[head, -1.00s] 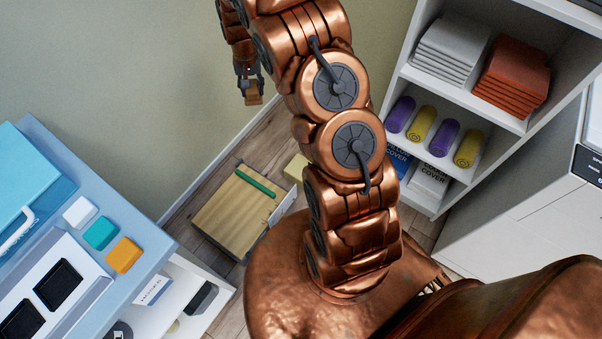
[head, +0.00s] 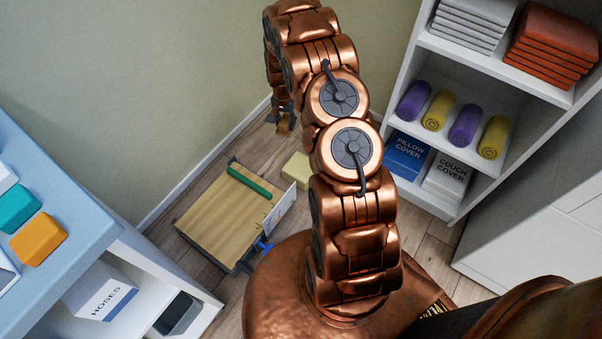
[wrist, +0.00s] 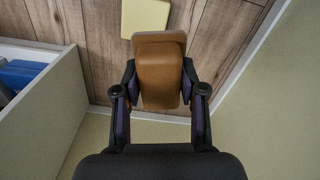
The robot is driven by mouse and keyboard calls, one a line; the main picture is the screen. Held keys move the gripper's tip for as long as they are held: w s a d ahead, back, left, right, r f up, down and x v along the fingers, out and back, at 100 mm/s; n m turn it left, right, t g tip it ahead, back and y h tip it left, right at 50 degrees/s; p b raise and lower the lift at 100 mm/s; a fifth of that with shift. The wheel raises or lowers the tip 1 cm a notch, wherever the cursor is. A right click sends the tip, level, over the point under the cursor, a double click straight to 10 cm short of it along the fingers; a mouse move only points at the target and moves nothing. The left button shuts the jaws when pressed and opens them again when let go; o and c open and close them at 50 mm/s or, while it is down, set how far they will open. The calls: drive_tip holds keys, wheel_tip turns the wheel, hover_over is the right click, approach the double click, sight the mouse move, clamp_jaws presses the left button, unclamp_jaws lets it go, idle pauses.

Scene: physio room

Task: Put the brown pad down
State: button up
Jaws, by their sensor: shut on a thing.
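The brown pad (wrist: 160,72) is between the two fingers of my gripper (wrist: 160,97) in the wrist view, and the fingers are shut on it. It hangs above the wooden floor. In the head view my gripper (head: 284,128) is near the far wall, and the brown pad (head: 284,122) shows only as a small patch there. Its lower end appears above the floor; I cannot tell the exact height.
A pale yellow block (head: 297,167) lies on the floor and also shows in the wrist view (wrist: 146,16). A wooden-topped cart (head: 222,214) bears a green roll (head: 249,182). A white shelf (head: 447,202) holds rolls, covers and folded stacks.

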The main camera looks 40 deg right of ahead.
drive_tip(key=d+f+m+b, duration=0.1)
drive_tip(key=f+b, duration=0.2)
drive_tip(key=f, duration=0.5)
drive_tip(key=s+d+f+m+b, duration=0.1)
drive_tip(key=f+b, duration=0.3)
drive_tip(key=f, duration=0.5)
drive_tip(key=s+d+f+b, duration=0.1)
drive_tip(key=d+f+b, duration=0.2)
drive_tip(key=f, duration=0.6)
drive_tip(key=shift+s+m+b, duration=0.15)
drive_tip(key=shift+m+b, duration=0.25)
drive_tip(key=shift+b, duration=0.3)
drive_tip(key=shift+f, duration=0.1)
drive_tip(key=o, duration=1.1)
